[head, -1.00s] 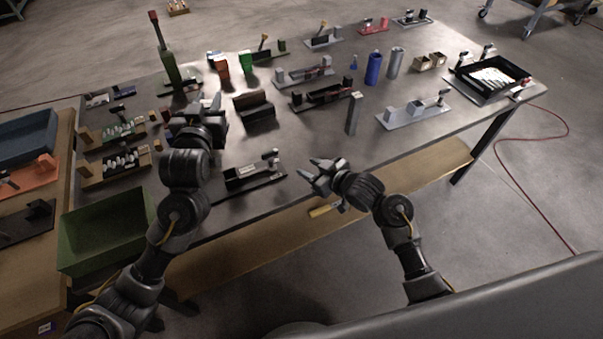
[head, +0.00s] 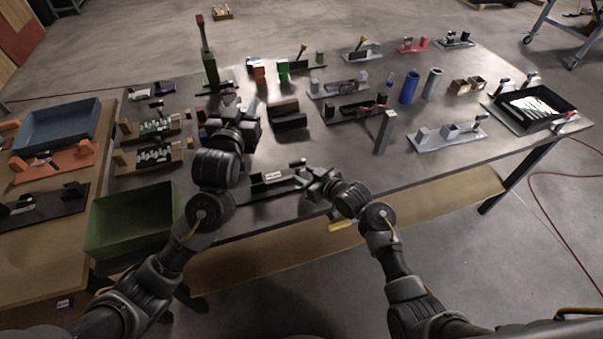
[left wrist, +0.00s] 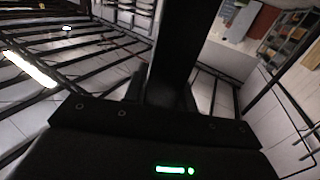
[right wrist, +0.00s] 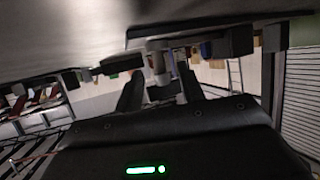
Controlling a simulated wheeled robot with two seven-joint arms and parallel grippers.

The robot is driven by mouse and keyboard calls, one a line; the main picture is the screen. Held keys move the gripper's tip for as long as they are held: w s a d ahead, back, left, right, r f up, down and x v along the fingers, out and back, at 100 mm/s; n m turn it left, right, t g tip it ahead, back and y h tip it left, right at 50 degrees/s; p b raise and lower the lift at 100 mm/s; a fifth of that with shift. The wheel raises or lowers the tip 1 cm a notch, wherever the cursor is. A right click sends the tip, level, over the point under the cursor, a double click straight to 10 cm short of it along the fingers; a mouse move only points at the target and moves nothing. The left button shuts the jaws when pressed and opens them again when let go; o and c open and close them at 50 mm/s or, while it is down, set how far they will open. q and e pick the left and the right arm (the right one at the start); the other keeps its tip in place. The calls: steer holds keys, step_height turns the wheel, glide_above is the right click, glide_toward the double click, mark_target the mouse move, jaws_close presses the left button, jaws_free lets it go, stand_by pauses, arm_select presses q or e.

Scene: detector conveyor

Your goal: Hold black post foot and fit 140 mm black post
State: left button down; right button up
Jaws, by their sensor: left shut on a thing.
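My left gripper (head: 242,122) is over the left part of the table, shut on a black thing. In the left wrist view this shows as a thick dark bar (left wrist: 176,50) rising between the fingers. I take it for the black post foot, but its shape is largely hidden in the head view. My right gripper (head: 308,180) is low at the table's front edge, at the right end of a black holder (head: 262,187) with a pale label. In the right wrist view its fingers (right wrist: 160,92) are apart, with a small grey upright part (right wrist: 159,65) between or just beyond them. I cannot make out the 140 mm post.
A dark brown block (head: 288,117) stands right of my left gripper. A grey upright post (head: 385,131) and a grey fixture (head: 450,136) stand further right. A green bin (head: 130,222) is at the left front. Bare tabletop (head: 345,160) lies between the black holder and the grey post.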

steer(key=shift+x, duration=1.25)
steer(key=shift+c, duration=0.3)
jaws_close()
